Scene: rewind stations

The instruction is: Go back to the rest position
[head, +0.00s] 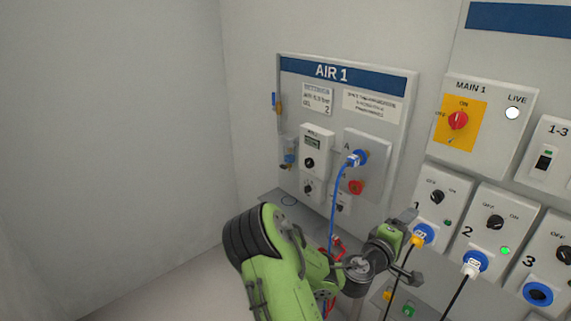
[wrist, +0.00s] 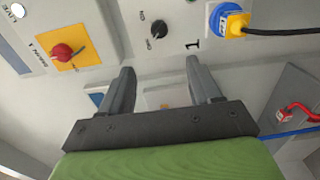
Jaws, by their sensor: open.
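My gripper (head: 413,247) is at the lower right in the head view, in front of the station 1 panel (head: 431,206). In the wrist view its two dark fingers (wrist: 160,68) stand apart with nothing between them. The wrist view shows the panels turned over. There the black knob (wrist: 157,29) of station 1 lies beyond the fingertips, with a blue socket holding a yellow plug (wrist: 236,25) to the right. The gripper appears apart from the panel, but the exact gap is hard to tell. No marked rest position shows.
The AIR 1 board (head: 345,80) carries a blue hose (head: 338,200) running down behind my arm. The MAIN 1 box (head: 485,120) has a red switch on yellow. Station 2 (head: 497,222) has a white plug (head: 473,267) and a lit green lamp. Bare wall (head: 110,130) fills the left.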

